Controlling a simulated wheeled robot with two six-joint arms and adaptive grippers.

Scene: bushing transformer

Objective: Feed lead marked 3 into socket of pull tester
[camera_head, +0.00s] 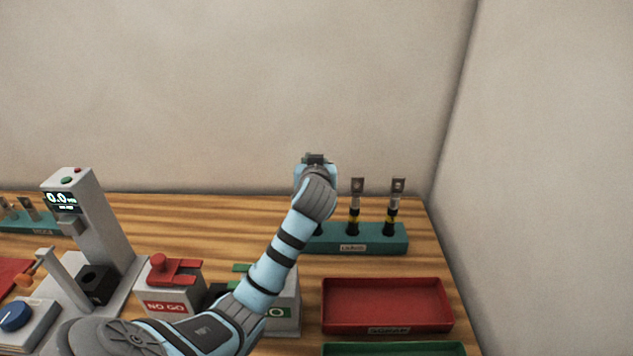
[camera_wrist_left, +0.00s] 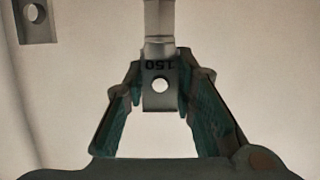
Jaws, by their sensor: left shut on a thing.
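In the head view my wrist hides this gripper and lead, above the left end of the teal lead rack (camera_head: 372,247). Two other leads, the middle one (camera_head: 354,205) and the right one (camera_head: 394,205), stand upright in the rack. No number 3 is readable. The pull tester (camera_head: 98,225) stands at left, its display reading 0.0. A black block (camera_head: 95,284), possibly its socket, sits at its base. My right gripper is out of view.
A grey box marked NO GO (camera_head: 172,293) with a red top stands right of the tester. A similar green-topped box (camera_head: 287,310) is partly behind my arm. A red tray (camera_head: 388,305) and green tray (camera_head: 395,349) lie at front right. A wall (camera_head: 540,180) closes the right side.

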